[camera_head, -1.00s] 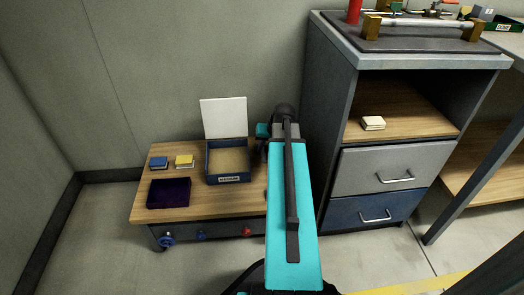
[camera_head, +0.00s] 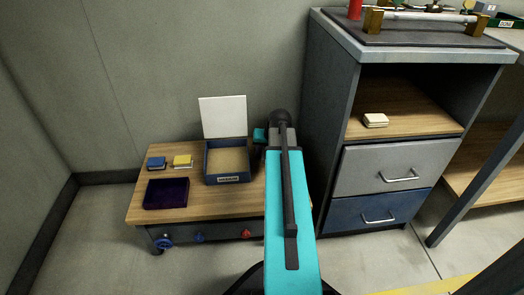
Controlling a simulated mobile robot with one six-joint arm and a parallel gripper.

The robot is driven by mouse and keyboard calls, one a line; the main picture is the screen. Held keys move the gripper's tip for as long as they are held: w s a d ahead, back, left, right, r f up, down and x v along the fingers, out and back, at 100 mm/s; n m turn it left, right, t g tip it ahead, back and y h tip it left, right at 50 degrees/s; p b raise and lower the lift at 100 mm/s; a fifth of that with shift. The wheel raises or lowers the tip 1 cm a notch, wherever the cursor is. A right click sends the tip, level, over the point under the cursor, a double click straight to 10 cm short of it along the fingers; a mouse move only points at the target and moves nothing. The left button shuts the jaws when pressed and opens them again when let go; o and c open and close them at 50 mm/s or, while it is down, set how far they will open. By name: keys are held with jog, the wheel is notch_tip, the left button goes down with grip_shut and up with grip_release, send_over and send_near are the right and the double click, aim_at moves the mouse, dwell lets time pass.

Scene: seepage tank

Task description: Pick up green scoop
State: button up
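No green scoop can be made out in the head view; my arm hides the right part of the low wooden table (camera_head: 215,205). My teal arm reaches from the bottom of the picture toward the table's right end. The end of the arm is beside the cabinet, and my gripper's fingers are hidden behind the arm, so its state does not show.
On the table are an open blue box (camera_head: 228,180) with a raised white lid, a dark purple tray (camera_head: 166,193), a blue block (camera_head: 156,163) and a yellow block (camera_head: 183,161). A grey cabinet (camera_head: 385,170) with drawers stands close on the right.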

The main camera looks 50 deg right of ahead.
aim_at(263, 151)
grip_shut()
jog(key=shift+r, duration=0.15)
jog(key=shift+r+p, duration=1.3)
jog(key=shift+r, duration=0.25)
jog(key=shift+s+a+r, duration=0.1)
jog(key=shift+s+r, duration=0.05)
jog(key=shift+r, duration=0.1)
jog(key=s+a+p, duration=0.1)
jog(key=s, duration=0.1)
jog(key=s+a+p, duration=0.1)
jog(key=s+a, duration=0.1)
jog(key=s+a+p, duration=0.1)
jog(key=s, duration=0.1)
jog(key=shift+s+a+r, duration=0.2)
jog(key=shift+s+r, duration=0.05)
jog(key=shift+w+d+r+p, duration=0.1)
jog(key=shift+r+p, duration=0.05)
jog(key=shift+p, duration=0.85)
jog(key=shift+p, duration=1.2)
